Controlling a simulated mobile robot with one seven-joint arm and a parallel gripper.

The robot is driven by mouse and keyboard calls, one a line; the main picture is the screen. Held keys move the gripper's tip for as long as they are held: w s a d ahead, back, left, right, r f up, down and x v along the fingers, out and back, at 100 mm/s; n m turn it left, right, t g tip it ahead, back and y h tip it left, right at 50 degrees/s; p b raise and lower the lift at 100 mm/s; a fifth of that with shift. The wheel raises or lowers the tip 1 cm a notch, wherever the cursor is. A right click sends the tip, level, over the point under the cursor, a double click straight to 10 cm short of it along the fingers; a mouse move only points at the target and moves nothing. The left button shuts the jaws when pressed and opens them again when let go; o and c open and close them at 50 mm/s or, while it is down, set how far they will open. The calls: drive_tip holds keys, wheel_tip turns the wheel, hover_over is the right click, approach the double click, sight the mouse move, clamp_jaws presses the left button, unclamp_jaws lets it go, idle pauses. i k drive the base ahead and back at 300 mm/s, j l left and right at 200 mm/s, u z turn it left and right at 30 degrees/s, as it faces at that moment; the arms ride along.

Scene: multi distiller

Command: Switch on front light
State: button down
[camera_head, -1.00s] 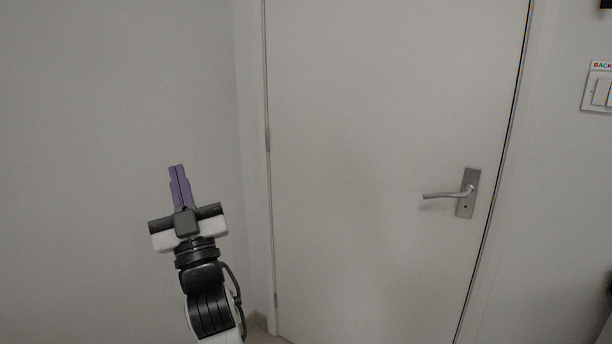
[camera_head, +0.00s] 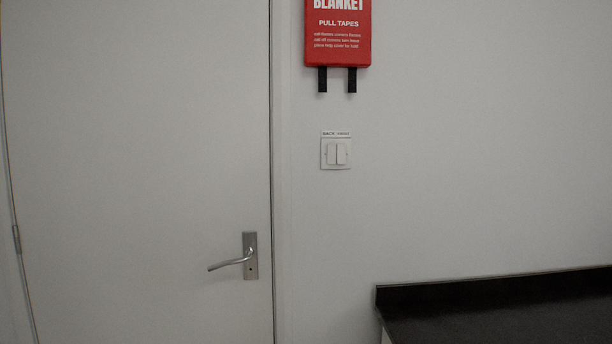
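A white double light switch (camera_head: 336,154) is on the wall just right of the door, below a red fire blanket box. It has two rockers side by side. A small label (camera_head: 336,134) above it reads "BACK" on the left; the word on the right is too small to read surely. I cannot tell the rockers' positions. My gripper is not in view now.
A closed white door (camera_head: 140,160) with a metal lever handle (camera_head: 248,256) fills the left. The red fire blanket box (camera_head: 338,35) hangs above the switch with two black pull tapes. A dark counter (camera_head: 490,310) juts out at lower right.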

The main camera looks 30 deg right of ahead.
sight(342, 148)
drive_tip(key=z, duration=1.1)
